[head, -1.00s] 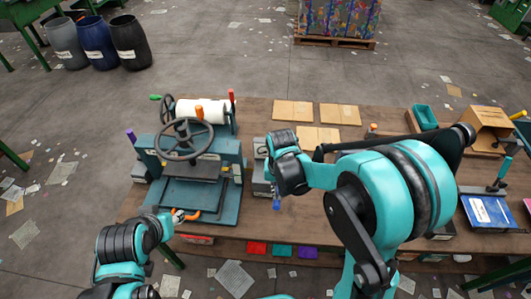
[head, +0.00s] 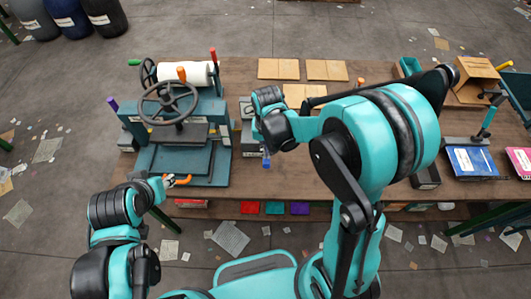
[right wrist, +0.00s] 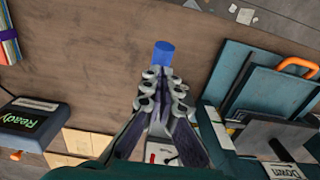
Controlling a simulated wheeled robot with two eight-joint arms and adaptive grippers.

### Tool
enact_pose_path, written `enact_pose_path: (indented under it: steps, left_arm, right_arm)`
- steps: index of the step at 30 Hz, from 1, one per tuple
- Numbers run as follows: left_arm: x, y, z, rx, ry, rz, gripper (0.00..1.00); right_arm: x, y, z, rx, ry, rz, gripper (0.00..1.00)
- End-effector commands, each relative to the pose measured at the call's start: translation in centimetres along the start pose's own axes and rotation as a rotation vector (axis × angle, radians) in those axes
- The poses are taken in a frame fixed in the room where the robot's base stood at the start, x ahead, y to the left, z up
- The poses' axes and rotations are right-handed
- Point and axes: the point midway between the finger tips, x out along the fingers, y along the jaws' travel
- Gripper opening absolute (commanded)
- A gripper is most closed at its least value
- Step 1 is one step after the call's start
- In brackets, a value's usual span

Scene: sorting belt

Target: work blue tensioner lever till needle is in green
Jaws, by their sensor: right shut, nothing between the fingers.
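The blue lever end (head: 266,163) shows in the head view just below my right wrist. In the right wrist view the blue grip (right wrist: 164,53) lies just beyond my right fingertips (right wrist: 161,78). The fingers are shut with nothing between them; whether they touch the grip I cannot tell. In the head view my right gripper (head: 266,148) is mostly hidden by its wrist. A grey unit (head: 249,140) stands beside it, partly covered. No needle or green zone can be made out. My left gripper (head: 167,181) is near an orange handle (head: 183,180); its finger opening is unclear.
A teal press (head: 190,160) with a handwheel (head: 168,103) stands to the left. Cardboard sheets (head: 278,68) lie behind my right arm. In the right wrist view a box with a "Ready" display (right wrist: 32,118) sits at left. Bare tabletop (right wrist: 85,60) surrounds the blue grip.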

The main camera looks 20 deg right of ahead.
Motion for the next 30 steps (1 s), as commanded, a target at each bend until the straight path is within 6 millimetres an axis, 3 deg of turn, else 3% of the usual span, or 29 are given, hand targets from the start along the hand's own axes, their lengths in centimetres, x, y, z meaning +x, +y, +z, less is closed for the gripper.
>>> enact_pose_path:
  steps: [30]
  left_arm:
    - [2.0,0.0,1.4,0.0,0.0,0.0,0.4]
  right_arm:
    - [2.7,0.0,0.0,0.0,0.0,0.0,0.0]
